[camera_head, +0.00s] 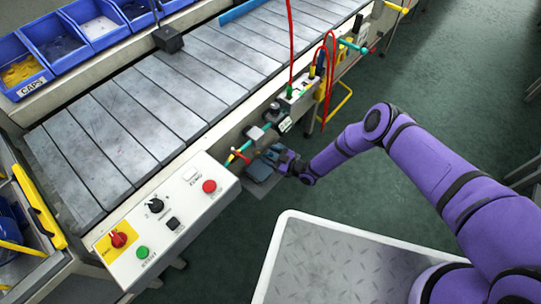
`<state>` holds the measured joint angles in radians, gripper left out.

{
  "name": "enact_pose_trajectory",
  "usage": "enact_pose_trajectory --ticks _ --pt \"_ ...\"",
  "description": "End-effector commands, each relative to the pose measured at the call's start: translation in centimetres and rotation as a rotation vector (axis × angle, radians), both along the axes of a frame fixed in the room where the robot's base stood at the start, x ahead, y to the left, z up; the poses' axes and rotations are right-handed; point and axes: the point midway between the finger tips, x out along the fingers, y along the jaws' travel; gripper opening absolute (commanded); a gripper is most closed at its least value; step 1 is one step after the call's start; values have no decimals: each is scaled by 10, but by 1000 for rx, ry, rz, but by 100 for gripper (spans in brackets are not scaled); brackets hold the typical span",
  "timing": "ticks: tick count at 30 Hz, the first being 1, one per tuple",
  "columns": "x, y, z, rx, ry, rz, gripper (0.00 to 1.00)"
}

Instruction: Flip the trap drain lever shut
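My purple arm reaches in from the right. My gripper (272,154) is small in the picture, at the front side of the line, just right of the white control box. A small teal fitting with a red and yellow lever (238,154) sits a little left of my gripper. It may be the trap drain lever, but I see no readable label. A gap seems to lie between lever and gripper. Whether they touch, and whether my fingers are open or shut, is too small to tell. Part of the fitting is hidden behind my gripper.
The control box (190,226) with red, green and black knobs stands left of my gripper. A slatted conveyor (140,110) runs behind. Red hoses (329,75) and a teal valve (352,46) are farther along. Blue bins (57,45) line the back. Green floor is free at right.

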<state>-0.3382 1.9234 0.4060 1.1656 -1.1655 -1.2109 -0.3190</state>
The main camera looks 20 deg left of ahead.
Motion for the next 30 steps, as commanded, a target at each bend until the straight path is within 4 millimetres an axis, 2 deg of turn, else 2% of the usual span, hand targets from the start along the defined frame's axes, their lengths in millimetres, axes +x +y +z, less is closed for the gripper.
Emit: enact_pose_trajectory --ticks 1,5,6,20,30 --pt "0 0 0 0 0 0 44" --pt "0 0 0 0 0 0 14" --pt "0 0 0 0 0 0 10" --pt "-2 -1 0 0 2 -57 9" --pt "-16 -3 0 1 4 -302 9"
